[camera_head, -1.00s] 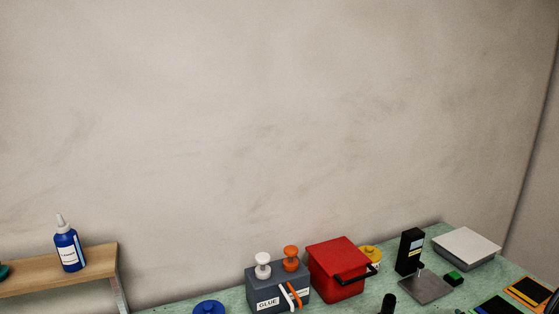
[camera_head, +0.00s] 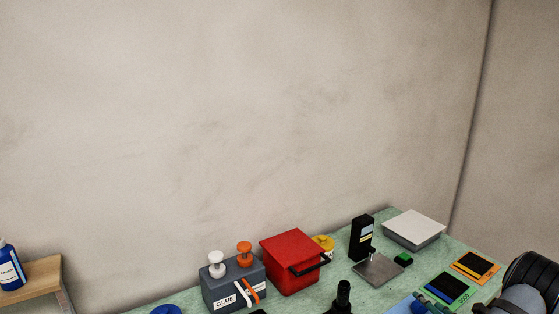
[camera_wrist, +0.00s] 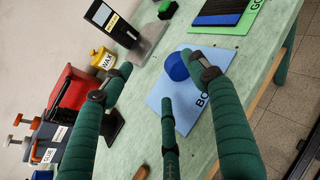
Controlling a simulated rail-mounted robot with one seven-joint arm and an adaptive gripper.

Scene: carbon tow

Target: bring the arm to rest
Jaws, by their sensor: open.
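My gripper (camera_wrist: 158,72) shows in the wrist view, with green ribbed fingers spread apart and nothing held between them. A blue ball-like thing (camera_wrist: 176,66) lies beyond the fingertips, partly behind the right finger. It is on a light blue mat (camera_wrist: 186,112) whose label is partly hidden. In the head view my arm (camera_head: 525,290) shows at the lower right corner.
On the green table stand a grey glue box (camera_head: 222,293), a red lidded box (camera_head: 290,260), a black upright device (camera_head: 361,238) and a white-topped scale (camera_head: 414,229). Green (camera_head: 448,288) and orange (camera_head: 475,267) mats lie at the right. A wooden shelf (camera_head: 40,275) is at the left.

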